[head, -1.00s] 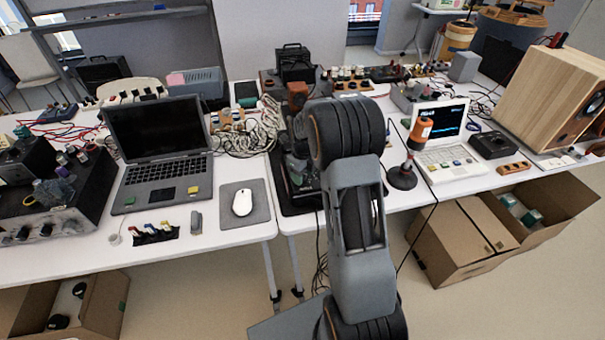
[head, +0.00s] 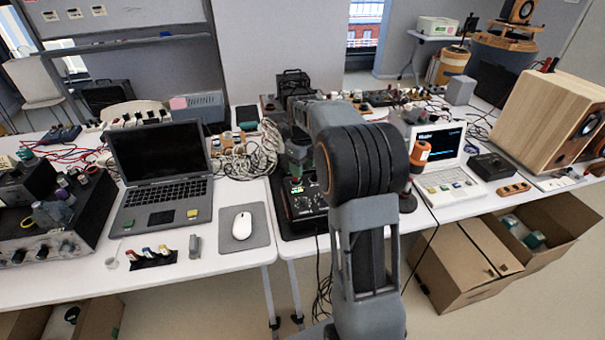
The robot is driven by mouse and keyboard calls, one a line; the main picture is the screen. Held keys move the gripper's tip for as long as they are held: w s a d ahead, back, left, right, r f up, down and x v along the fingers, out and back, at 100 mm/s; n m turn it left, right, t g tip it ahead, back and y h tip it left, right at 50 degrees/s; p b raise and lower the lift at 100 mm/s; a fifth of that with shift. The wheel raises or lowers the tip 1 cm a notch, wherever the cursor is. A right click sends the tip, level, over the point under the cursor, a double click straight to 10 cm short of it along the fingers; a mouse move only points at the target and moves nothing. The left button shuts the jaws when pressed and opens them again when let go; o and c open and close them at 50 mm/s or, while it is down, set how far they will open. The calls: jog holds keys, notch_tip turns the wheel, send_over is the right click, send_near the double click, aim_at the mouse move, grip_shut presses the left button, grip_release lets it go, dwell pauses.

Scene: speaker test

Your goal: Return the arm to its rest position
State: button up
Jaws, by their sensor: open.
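My gripper (head: 299,172) is small and partly hidden behind my own forearm. It points down over a black device with a lit red and green panel (head: 303,203) on the table. I see nothing held in it, and its fingertips are hard to make out. My arm rises from the bottom of the picture to a bulky dark elbow, then bends away to the left over the table.
An open laptop (head: 160,165) and a white mouse (head: 242,225) on a grey pad lie to the left.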

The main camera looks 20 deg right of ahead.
jog(key=shift+r, duration=0.2)
dwell(0.5)
jog(key=s+a+r+n+t+p, duration=0.1)
jog(key=s+a+n, duration=0.4)
jog(key=s+n, duration=0.6)
jog(key=s+a+r+n+t+p, duration=0.1)
jog(key=s+a+r+n+t, duration=0.1)
jog(key=s+a+n, duration=0.4)
jog(key=s+r+n, duration=0.1)
jog(key=s+n, duration=0.4)
jog(key=n, duration=0.9)
jog(key=shift+t, duration=0.3)
jog(key=shift+s, duration=0.1)
dwell(0.7)
